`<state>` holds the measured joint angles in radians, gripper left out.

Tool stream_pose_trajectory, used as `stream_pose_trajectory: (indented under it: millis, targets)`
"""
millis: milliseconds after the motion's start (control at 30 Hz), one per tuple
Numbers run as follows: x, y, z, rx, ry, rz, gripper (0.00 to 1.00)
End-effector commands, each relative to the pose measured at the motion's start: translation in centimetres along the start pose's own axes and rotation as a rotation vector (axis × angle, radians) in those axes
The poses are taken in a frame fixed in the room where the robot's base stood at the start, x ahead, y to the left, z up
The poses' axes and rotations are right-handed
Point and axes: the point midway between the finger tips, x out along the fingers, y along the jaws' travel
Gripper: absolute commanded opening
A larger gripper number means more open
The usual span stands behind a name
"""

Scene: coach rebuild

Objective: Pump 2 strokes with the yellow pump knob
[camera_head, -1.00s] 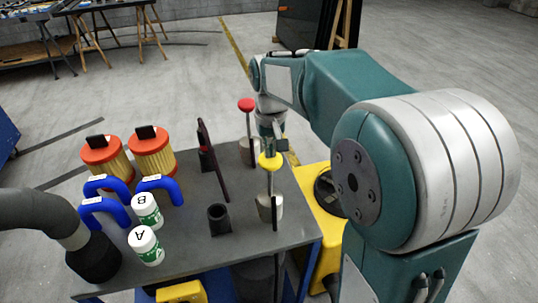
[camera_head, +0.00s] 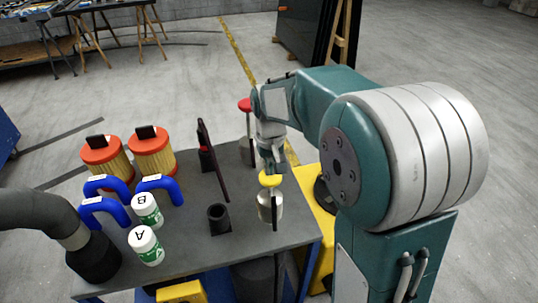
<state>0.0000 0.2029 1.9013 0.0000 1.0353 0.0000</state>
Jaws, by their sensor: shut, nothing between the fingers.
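The yellow pump knob (camera_head: 269,180) sits low, just above its grey metal pump body (camera_head: 270,206), near the right front of the dark bench. Little or none of its shaft shows. My gripper (camera_head: 272,165) points down right over the yellow knob, with its tips at or very near the knob's top. It is shut with nothing held. The exact contact is too small to tell. A second pump with a red knob (camera_head: 244,104) stands behind, its knob raised on a thin shaft.
The dark bench (camera_head: 190,240) carries orange-capped filters (camera_head: 151,147), blue hoses (camera_head: 158,186), white bottles A (camera_head: 146,246) and B (camera_head: 147,210), a black socket (camera_head: 219,219) and an upright dark bar (camera_head: 213,160) left of my gripper. A grey pipe (camera_head: 40,212) enters at left.

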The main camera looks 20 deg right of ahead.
Motion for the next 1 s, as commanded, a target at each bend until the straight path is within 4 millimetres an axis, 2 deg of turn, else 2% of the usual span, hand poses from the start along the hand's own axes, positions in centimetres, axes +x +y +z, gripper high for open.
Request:
stream_pose_trajectory:
  millis: [533, 767, 1000]
  targets:
    - [3.6, 0.0, 0.2, 0.000, -0.010, 0.000, 0.00]
    - [3.5, 0.0, 0.2, 0.000, -0.008, 0.000, 0.00]
    - [1.9, 0.0, 0.1, 0.000, -0.006, 0.000, 0.00]
